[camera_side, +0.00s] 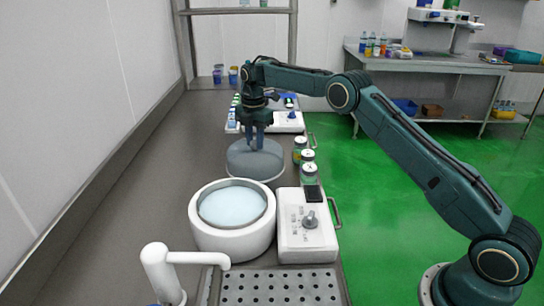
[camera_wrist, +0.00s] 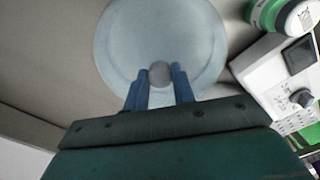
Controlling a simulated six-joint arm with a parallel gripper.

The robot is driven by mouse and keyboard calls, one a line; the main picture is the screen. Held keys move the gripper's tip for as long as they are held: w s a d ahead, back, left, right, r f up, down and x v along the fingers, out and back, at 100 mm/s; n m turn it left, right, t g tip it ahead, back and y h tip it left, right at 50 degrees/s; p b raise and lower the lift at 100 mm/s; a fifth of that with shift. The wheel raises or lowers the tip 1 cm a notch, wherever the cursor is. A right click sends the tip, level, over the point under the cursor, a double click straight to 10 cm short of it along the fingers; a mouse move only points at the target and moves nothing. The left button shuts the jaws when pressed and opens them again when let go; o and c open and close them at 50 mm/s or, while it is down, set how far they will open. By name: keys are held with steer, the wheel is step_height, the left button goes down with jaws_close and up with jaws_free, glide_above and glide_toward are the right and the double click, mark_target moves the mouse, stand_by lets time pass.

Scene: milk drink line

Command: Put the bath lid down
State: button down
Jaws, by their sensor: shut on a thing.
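The bath lid (camera_side: 243,160) is a round grey-blue disc, level, behind the open bath in the side view. My gripper (camera_side: 256,146) points straight down over the lid. Its two blue fingers (camera_wrist: 159,76) are shut on the knob, one on each side. The lid is over the grey bench (camera_side: 165,200), low; I cannot tell whether its underside touches the bench. The white round bath (camera_side: 232,240) stands nearer the camera, uncovered, with pale liquid inside.
A white control box (camera_side: 305,240) with a knob is right of the bath. A white spout (camera_side: 160,270) and perforated plate (camera_side: 280,288) are in front. Bench to the lid's left is clear.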

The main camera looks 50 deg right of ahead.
steer(key=shift+f, duration=1.45)
steer(key=shift+f, duration=0.1)
steer(key=c, duration=1.2)
jaws_free()
steer(key=shift+o, duration=0.2)
step_height(320, 180, up, 11)
steer(key=shift+f, duration=0.1)
steer(key=shift+r, duration=0.7)
steer(key=shift+r, duration=0.1)
